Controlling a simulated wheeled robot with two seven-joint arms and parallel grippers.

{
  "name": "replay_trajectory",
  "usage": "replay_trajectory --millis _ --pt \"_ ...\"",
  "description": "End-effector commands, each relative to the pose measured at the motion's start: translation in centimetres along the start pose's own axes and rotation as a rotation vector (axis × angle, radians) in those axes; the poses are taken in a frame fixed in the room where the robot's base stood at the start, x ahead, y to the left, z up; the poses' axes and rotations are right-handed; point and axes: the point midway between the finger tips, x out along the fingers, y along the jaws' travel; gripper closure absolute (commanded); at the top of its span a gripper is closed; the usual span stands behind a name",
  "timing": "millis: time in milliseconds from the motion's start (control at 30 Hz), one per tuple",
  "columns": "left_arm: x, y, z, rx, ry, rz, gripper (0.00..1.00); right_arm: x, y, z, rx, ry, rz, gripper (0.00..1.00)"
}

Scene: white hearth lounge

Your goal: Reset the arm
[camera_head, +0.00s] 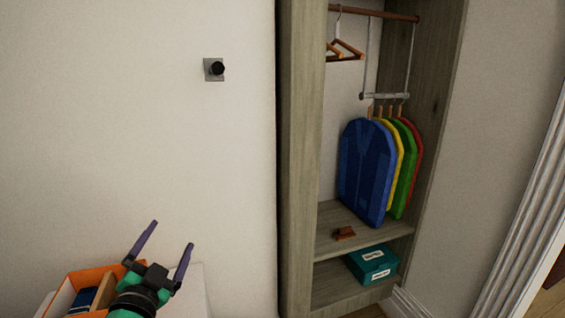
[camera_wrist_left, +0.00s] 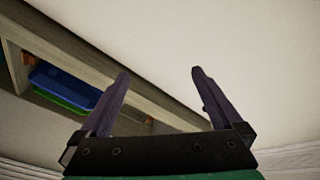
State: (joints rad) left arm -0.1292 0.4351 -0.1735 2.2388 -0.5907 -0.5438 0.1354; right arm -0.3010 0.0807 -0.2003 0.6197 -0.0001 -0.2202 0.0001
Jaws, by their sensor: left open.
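My left gripper (camera_head: 172,240) is at the lower left of the head view, raised in front of the white wall. Its two dark purple fingers are spread wide apart with nothing between them. In the left wrist view the same gripper (camera_wrist_left: 158,88) is open and empty, with pale wall beyond its fingers. My right gripper does not show in either view.
An open wardrobe (camera_head: 301,160) stands right of centre, with hanging blue (camera_head: 366,172), yellow, green and red garments. A teal box (camera_head: 371,264) sits on its bottom shelf. An orange-edged box (camera_head: 100,273) is beside my left gripper.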

Motion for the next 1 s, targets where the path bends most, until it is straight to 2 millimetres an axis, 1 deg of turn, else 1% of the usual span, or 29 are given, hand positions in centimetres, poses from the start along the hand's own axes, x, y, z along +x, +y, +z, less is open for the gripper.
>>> replay_trajectory --millis 33,67,100,167,200,267,300,367,400,467,500,567,600,633,700,767,800,867,900,967,1000 --pt "-1.3 1.8 3.9 -0.092 -0.157 0.046 0.0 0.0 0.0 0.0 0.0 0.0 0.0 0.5" --pt "-2.3 3.0 6.2 -0.14 -0.254 0.077 0.0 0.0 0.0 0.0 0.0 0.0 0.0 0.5" --pt "-3.8 4.6 8.8 -0.198 -0.373 0.123 0.0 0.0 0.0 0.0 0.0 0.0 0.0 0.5" --pt "-6.4 7.0 12.0 -0.267 -0.529 0.193 0.0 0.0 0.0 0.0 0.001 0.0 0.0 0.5" --pt "-8.1 8.5 13.5 -0.304 -0.617 0.238 0.0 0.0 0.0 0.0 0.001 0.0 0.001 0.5" --pt "-10.7 10.6 15.3 -0.349 -0.734 0.305 0.0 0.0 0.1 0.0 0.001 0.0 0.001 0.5" --pt "-12.3 11.8 16.2 -0.375 -0.804 0.348 0.0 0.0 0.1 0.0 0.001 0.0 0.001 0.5" --pt "-14.8 13.4 17.2 -0.41 -0.899 0.411 0.0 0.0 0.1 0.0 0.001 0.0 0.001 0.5" --pt "-16.5 14.4 17.7 -0.429 -0.958 0.453 0.0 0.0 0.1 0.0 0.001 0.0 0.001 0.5" --pt "-18.9 15.8 18.2 -0.456 -1.038 0.516 0.0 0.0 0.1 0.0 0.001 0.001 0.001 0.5" --pt "-20.5 16.7 18.4 -0.472 -1.09 0.558 0.0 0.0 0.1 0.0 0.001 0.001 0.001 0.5" --pt "-22.9 17.8 18.6 -0.495 -1.162 0.621 0.0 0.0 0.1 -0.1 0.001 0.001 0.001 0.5" --pt "-24.5 18.5 18.6 -0.509 -1.208 0.666 0.0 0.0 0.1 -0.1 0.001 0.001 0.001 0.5" --pt "-24.8 19.6 19.4 -0.509 -1.224 0.679 0.0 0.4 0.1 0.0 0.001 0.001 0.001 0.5" --pt "-24.5 22.1 22.0 -0.5 -1.231 0.68 0.0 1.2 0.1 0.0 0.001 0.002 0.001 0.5" --pt "-24.4 24.1 24.0 -0.497 -1.239 0.683 0.0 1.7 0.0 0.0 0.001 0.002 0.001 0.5" --pt "-24.6 25.5 25.3 -0.495 -1.244 0.687 0.0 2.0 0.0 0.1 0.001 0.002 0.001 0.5" --pt "-24.9 27.6 27.5 -0.491 -1.253 0.692 0.0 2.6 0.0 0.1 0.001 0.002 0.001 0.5" --pt "-25.2 29.2 29.1 -0.488 -1.26 0.697 0.0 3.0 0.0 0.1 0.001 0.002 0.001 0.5" --pt "-26.0 31.6 31.7 -0.484 -1.272 0.704 0.0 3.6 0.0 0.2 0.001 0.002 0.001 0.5" --pt "-26.7 33.4 33.5 -0.48 -1.279 0.709 0.0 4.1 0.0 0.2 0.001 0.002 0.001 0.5"
